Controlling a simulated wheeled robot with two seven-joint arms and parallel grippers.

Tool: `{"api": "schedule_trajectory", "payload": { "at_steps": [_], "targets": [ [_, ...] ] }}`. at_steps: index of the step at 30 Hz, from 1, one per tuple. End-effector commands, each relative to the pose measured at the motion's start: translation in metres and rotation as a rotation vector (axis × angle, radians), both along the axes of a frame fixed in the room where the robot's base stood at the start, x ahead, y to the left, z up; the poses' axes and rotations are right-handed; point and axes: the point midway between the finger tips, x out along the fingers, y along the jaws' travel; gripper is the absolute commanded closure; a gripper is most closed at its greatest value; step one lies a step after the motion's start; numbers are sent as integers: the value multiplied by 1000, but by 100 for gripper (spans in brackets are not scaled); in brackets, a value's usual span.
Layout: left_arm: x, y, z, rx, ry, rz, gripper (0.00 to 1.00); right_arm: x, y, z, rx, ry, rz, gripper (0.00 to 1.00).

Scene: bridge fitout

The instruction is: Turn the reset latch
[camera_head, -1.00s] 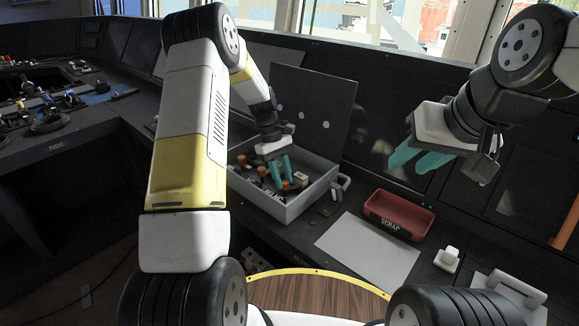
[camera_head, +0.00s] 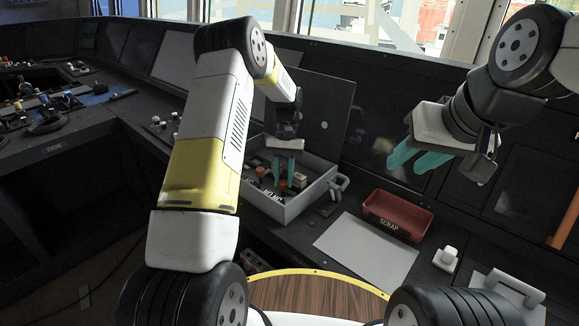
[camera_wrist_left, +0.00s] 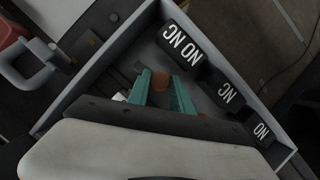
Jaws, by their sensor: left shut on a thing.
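The open grey box (camera_head: 290,212) stands on the console with its dark lid raised behind it. It holds orange-brown knobs and black blocks lettered NO and NC. My left gripper (camera_head: 284,172) reaches down into the box, its teal fingers shut on an orange-brown knob (camera_wrist_left: 161,81), which shows between them in the left wrist view. Whether this knob is the reset latch I cannot tell. Another orange-brown knob (camera_head: 260,171) is left of the fingers. My right gripper (camera_head: 417,157) is open and empty, in the air at the right.
A red tray (camera_head: 398,209) lettered SCRAP is right of the box. A pale flat sheet (camera_head: 366,249) lies in front of it. A small white block (camera_head: 446,259) and a white handled piece (camera_head: 515,285) are at the right. The raised lid (camera_head: 325,105) stands close behind my left gripper.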

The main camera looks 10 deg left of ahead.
Motion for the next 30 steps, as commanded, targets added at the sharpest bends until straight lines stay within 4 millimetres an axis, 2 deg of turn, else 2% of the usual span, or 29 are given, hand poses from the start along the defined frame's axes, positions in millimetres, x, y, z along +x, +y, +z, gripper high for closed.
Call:
{"api": "schedule_trajectory", "payload": {
  "at_steps": [9,24,25,28,30],
  "targets": [
    [1,-1,1,0,-4,-105,100,0,0,0,0,0,0,64],
    [1,-1,1,0,-5,-120,100,0,0,0,0,0,0,64],
    [1,-1,1,0,-5,-120,70,0,0,0,0,0,0,64],
    [1,-1,1,0,-4,-120,52,0,0,0,0,0,0,64],
    [1,-1,1,0,-3,-120,52,0,0,0,0,0,0,64]
  ]
}}
